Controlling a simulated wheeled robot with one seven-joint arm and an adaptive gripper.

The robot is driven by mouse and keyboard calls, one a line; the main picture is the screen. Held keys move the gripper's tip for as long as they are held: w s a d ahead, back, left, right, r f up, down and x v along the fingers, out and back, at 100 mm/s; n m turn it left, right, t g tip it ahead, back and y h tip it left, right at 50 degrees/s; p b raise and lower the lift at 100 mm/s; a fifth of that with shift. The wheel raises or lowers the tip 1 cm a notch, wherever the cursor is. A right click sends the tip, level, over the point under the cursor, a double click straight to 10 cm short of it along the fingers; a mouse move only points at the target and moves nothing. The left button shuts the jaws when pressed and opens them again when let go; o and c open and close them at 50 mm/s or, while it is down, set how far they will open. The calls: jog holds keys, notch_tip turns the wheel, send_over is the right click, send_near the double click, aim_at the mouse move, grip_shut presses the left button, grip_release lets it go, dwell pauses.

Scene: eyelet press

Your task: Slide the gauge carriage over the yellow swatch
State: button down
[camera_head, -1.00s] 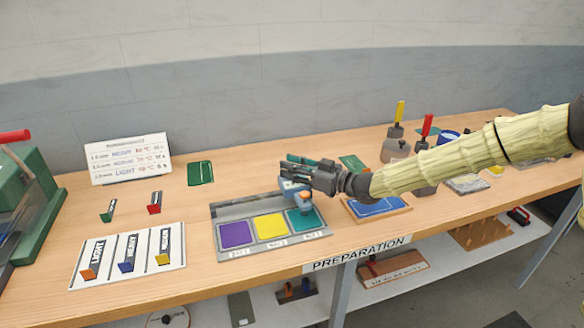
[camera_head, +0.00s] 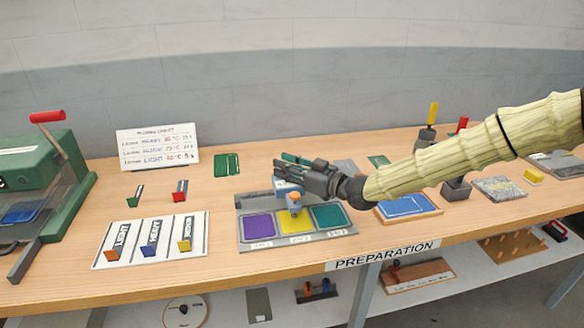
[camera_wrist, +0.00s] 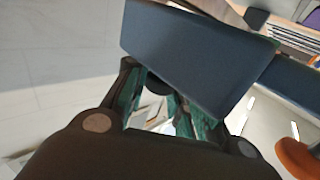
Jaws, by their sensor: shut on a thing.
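The gauge carriage (camera_head: 291,190) is a blue-grey block with an orange knob (camera_head: 295,199) at its front. It stands on the grey swatch tray (camera_head: 262,203), over the yellow swatch (camera_head: 290,224), and covers that swatch's upper part. The purple swatch (camera_head: 260,226) is to the left and the teal swatch (camera_head: 329,217) to the right, both uncovered. My gripper (camera_head: 287,171) reaches in from the right and is shut on the carriage. In the wrist view the carriage (camera_wrist: 195,60) fills the space at the fingers (camera_wrist: 165,105), and part of the orange knob shows at lower right.
A white card with three labelled tabs (camera_head: 105,262) lies left of the tray. A green press (camera_head: 62,150) stands at far left. A blue pad on a wooden board (camera_head: 432,207) lies right of the tray. A white sign (camera_head: 132,150) stands behind.

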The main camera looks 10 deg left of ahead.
jog(key=c, duration=1.2)
grip_release()
jog(key=v, duration=1.2)
jog(key=shift+w, duration=0.1)
jog(key=shift+r, duration=0.1)
